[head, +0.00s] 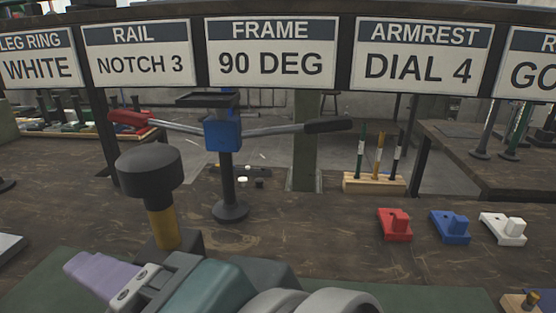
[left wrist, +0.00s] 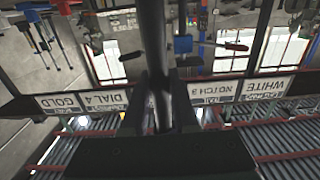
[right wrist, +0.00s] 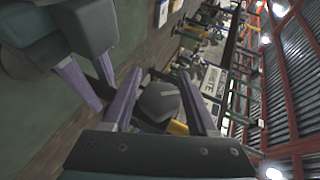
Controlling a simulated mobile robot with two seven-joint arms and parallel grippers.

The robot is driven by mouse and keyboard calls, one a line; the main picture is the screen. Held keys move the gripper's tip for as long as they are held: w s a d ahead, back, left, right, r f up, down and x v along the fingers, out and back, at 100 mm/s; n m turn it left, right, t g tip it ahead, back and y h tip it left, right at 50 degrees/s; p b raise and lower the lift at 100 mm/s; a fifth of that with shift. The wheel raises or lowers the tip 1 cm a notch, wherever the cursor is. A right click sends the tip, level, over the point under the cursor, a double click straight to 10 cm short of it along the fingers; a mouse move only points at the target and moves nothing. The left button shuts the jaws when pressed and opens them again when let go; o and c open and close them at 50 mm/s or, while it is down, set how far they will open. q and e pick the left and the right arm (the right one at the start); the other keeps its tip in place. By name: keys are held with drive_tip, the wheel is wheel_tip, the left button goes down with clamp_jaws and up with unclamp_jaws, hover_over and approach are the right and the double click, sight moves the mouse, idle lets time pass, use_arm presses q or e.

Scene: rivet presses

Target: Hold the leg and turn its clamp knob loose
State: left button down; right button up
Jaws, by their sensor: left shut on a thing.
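In the left wrist view my left gripper (left wrist: 158,112) is shut on a dark round leg (left wrist: 152,40). The other end of the leg is hidden. In the head view a black clamp knob (head: 150,170) sits on a yellow shaft (head: 162,226) at left of centre. My right gripper (right wrist: 158,75) is open, its purple fingers on either side of the dark knob (right wrist: 160,100) in the right wrist view; whether they touch it I cannot tell. One purple finger shows below the knob in the head view. My left gripper's fingers show at upper left in the right wrist view.
A blue clamp (head: 222,132) with a handled bar stands on a dark post behind the knob. Red (head: 394,224), blue (head: 450,227) and white (head: 502,228) blocks lie at right. A wooden rack (head: 374,184) holds upright pens. Signs hang above.

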drive_tip(key=shift+o, duration=1.1)
drive_tip(key=shift+d, duration=0.1)
drive_tip(key=v, duration=0.7)
drive_tip(key=shift+s+d+r, duration=0.1)
